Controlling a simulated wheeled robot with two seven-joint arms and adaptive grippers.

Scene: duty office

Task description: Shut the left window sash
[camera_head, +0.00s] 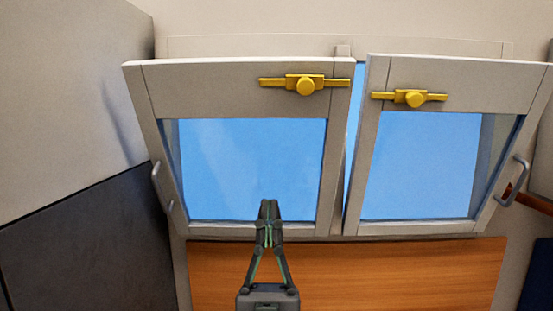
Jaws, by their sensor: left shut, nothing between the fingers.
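The left window sash (215,92) is a pale grey frame with blue glass. It leans out from the wall at its top, so it stands open. A yellow latch (305,85) sits on its top rail, and a grey handle (158,187) is on its left side. The right sash (455,90) leans the same way, with its own yellow latch (413,98). My left gripper (267,208) is shut and empty, pointing up in front of the left sash's lower part. I cannot tell whether it touches the sash. My right gripper is not in view.
A wooden panel (400,272) lies below the sashes. A tall cabinet, pale above and dark below (90,240), stands close at the left. A grey handle (513,182) sticks out on the right sash's right side. The space before the glass looks free apart from my gripper.

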